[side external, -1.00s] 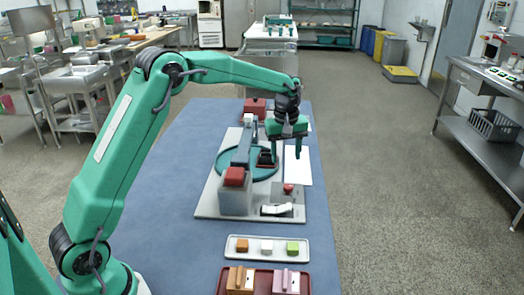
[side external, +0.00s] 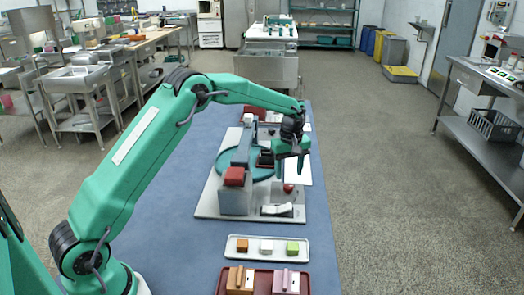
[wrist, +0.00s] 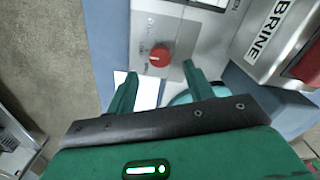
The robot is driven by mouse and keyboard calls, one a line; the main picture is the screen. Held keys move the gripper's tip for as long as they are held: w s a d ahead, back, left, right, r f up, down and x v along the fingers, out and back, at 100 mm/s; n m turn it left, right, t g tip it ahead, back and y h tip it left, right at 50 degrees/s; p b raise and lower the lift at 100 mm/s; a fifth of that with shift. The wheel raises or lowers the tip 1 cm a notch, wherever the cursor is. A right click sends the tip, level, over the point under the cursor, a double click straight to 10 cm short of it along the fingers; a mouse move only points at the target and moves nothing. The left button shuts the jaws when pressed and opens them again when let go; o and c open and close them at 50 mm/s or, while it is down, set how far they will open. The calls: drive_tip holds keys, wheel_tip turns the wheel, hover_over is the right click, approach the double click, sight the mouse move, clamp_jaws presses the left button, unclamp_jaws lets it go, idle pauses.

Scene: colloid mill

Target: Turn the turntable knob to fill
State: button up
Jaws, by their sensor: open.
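A red round knob (side external: 288,187) sits on the pale panel at the front right of the machine plate. In the wrist view the knob (wrist: 159,56) lies ahead of and between my fingertips, with small markings around it too small to read. My gripper (side external: 289,176) is open and empty, above and just behind the knob, pointing down. Its two green fingers (wrist: 158,76) are spread apart and do not visibly touch the knob. The teal turntable (side external: 228,171) lies left of my gripper, partly hidden by the machine's grey arm.
A grey post with a red block (side external: 234,176) stands left of the knob. A white rocker piece (side external: 276,209) lies in front of it. A box labelled BRINE (wrist: 270,28) is close at right in the wrist view. A white tray (side external: 239,257) with small blocks is nearer the front.

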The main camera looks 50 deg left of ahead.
sight(288, 185)
drive_tip(key=shift+f, duration=2.55)
drive_tip(key=c, duration=1)
drive_tip(key=shift+o, duration=0.2)
drive_tip(key=shift+m, duration=0.4)
drive_tip(key=m, duration=0.5)
drive_tip(key=shift+r, duration=0.1)
drive_tip(key=m, duration=0.6)
drive_tip(key=shift+m, duration=0.3)
